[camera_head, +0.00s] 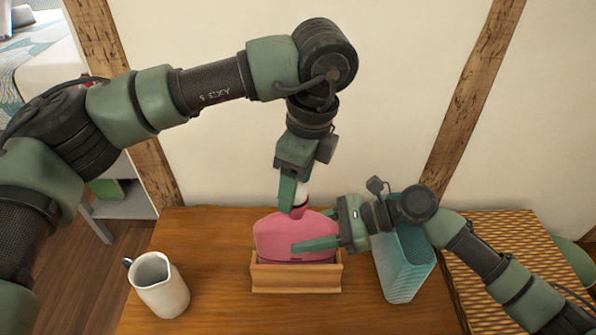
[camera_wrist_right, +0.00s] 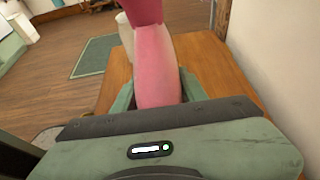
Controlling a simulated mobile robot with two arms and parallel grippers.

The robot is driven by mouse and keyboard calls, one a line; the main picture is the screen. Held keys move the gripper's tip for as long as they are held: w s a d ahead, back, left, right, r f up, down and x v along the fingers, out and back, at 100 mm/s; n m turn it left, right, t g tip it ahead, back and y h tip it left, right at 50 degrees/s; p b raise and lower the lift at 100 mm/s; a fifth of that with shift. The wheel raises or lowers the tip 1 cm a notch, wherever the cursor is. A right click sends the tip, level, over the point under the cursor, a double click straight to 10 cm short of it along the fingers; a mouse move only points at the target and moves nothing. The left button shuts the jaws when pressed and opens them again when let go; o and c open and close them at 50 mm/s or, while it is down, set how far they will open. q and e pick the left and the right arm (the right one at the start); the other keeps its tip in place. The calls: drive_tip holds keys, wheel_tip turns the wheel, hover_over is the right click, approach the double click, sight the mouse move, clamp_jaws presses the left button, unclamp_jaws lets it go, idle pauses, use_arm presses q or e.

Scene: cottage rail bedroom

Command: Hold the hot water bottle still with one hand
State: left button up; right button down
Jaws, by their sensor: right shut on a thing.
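The pink hot water bottle (camera_head: 280,236) stands upright in a small wooden holder (camera_head: 296,283) on the table. My right gripper (camera_head: 314,244) comes in from the right and is shut on the bottle's body, with one finger across its front. In the right wrist view the bottle (camera_wrist_right: 160,62) rises between the two fingers, its neck at the top edge. My left gripper (camera_head: 293,195) points down at the bottle's neck, beside a small white piece there. Whether its fingers grip anything is hidden.
A white jug (camera_head: 160,287) stands on the wooden table (camera_head: 210,235) at the left. A teal perforated box (camera_head: 404,265) stands close to the right of the holder, by my right wrist. A woven surface (camera_head: 505,260) lies further right. The wall is close behind.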

use_arm(q)
clamp_jaws()
idle(0.3)
